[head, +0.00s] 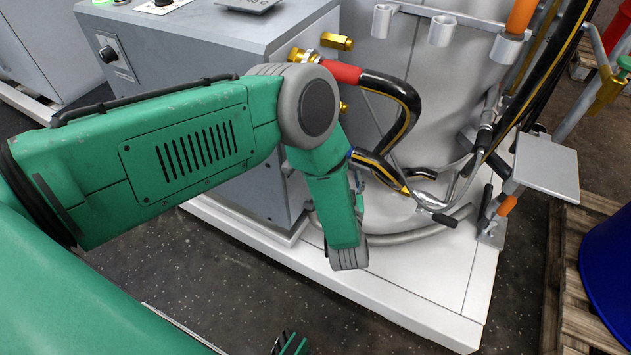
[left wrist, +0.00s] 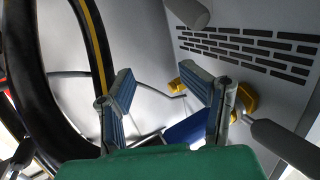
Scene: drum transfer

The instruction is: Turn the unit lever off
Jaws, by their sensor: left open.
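In the left wrist view my left gripper (left wrist: 167,95) is open, with a blue-grey finger on each side. Between and behind the fingers, low in the picture, is a blue bar (left wrist: 187,128), which looks like the unit lever's handle. Brass-yellow fittings (left wrist: 246,98) sit beside the right finger, on the grey slotted panel. I cannot tell whether either finger touches the bar. In the head view my left forearm hangs in front of the grey unit (head: 250,205) and hides the gripper and most of the lever area.
A black hose with a yellow stripe (head: 408,100) curves from a red-sleeved fitting close to my left arm; a striped hose (left wrist: 97,45) also passes the left finger. A grey drum (head: 440,80), a small grey plate (head: 546,168) and a wooden pallet (head: 570,290) stand right.

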